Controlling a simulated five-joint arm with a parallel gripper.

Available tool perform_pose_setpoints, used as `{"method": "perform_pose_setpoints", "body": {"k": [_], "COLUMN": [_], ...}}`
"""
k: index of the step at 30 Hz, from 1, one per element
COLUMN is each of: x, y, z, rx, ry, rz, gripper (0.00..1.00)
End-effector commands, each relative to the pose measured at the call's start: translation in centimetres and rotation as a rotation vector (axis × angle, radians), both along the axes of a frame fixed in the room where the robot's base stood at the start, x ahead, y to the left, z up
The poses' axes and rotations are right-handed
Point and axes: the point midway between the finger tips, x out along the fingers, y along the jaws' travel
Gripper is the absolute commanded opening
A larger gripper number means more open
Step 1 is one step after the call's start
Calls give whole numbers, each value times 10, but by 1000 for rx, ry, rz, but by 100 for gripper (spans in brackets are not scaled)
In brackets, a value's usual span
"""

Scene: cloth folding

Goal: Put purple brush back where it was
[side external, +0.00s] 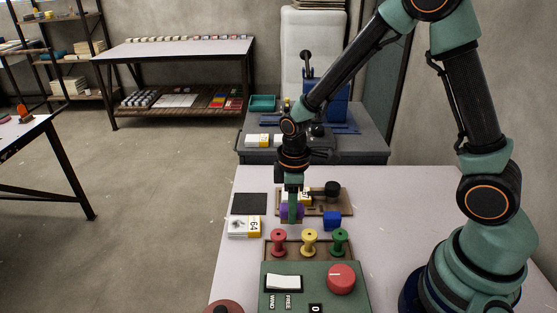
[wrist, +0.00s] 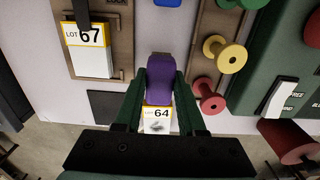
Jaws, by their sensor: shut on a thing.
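My gripper (side external: 292,208) points down over the pale table, shut on the purple brush (side external: 285,211). In the wrist view the purple brush (wrist: 160,77) sits between the two green fingers of my gripper (wrist: 161,88). Its lower part and any bristles are hard to make out. It is near the wooden board (side external: 316,209) and to the right of the card marked 64 (side external: 244,227). I cannot tell whether the brush touches the table.
Red (side external: 278,242), yellow (side external: 309,242) and green (side external: 340,241) spools stand in front, behind a green switch box (side external: 315,272). A blue cube (side external: 332,221) is to the right. A dark square pad (side external: 249,203) lies left. A card marked 67 (wrist: 90,48) shows in the wrist view.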

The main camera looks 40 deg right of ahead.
Motion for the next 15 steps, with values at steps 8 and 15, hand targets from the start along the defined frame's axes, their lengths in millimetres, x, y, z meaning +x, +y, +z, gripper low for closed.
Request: {"method": "perform_pose_setpoints", "body": {"k": [8,15], "x": [0,0], "y": [0,0], "z": [-26,-26], "rx": [0,0], "ry": [1,0], "rz": [0,0], "gripper": [0,0]}}
